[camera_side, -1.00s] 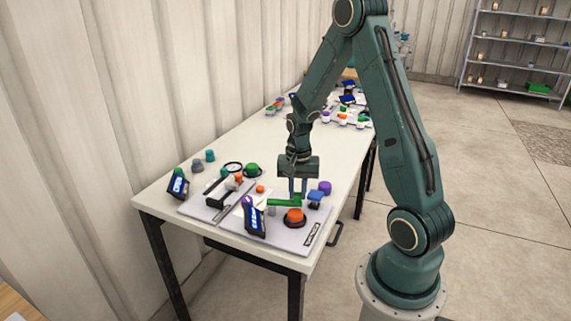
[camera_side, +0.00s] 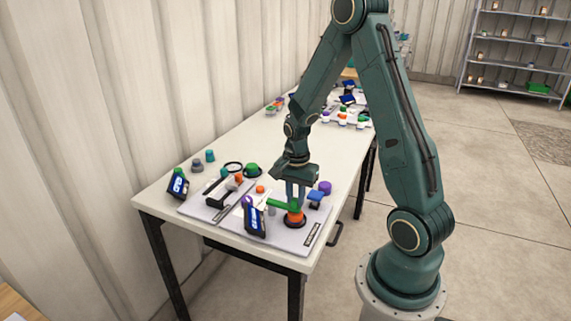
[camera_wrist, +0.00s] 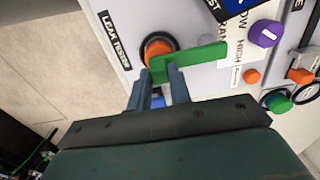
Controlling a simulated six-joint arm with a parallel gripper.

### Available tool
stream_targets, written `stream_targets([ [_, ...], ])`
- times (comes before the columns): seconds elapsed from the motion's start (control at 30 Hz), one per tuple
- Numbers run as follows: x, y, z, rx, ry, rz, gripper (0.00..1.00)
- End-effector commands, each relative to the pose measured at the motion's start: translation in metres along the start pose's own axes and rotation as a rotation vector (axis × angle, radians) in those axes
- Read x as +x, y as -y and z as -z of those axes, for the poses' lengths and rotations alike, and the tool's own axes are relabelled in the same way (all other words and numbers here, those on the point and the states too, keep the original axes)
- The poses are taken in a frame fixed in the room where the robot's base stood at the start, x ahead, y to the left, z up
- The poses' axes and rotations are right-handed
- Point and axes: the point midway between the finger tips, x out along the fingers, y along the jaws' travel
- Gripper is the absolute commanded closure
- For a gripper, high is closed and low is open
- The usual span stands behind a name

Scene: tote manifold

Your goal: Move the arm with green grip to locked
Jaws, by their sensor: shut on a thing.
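The arm with the green grip (camera_side: 281,205) is a flat green bar on the near panel. It also shows in the wrist view (camera_wrist: 205,58), running right from between my fingers. My gripper (camera_side: 296,208) points down and is shut on the bar's free end; in the wrist view my two blue-grey fingers (camera_wrist: 162,76) straddle that end. The bar's end lies beside and partly over an orange round button (camera_wrist: 157,48) with a dark collar, which shows in the side view (camera_side: 294,221) just below my fingers. I cannot read a locked mark.
The panel (camera_side: 284,236) carries a blue display (camera_side: 255,220), a purple knob (camera_wrist: 265,33) and a blue part (camera_side: 316,196). A second panel (camera_side: 195,208) with a black handle (camera_side: 217,203) lies to the left. The table's middle is mostly clear.

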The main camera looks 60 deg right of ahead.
Motion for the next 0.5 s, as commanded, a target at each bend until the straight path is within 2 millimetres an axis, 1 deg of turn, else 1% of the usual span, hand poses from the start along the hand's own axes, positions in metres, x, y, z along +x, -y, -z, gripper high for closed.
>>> stream_targets([
  [0.07,0.0003,-0.0002,-0.0015,0.001,0.004,-0.001,1.00],
  [0.1,0.0003,-0.0002,-0.0016,0.001,0.004,-0.001,0.74],
  [0.17,0.0003,-0.0002,-0.0015,0.000,0.004,-0.001,0.62],
  [0.2,0.0002,-0.0002,-0.0014,0.000,0.004,-0.001,0.58],
  [0.5,-0.0003,0.0000,-0.0008,-0.001,0.002,0.000,0.58],
])
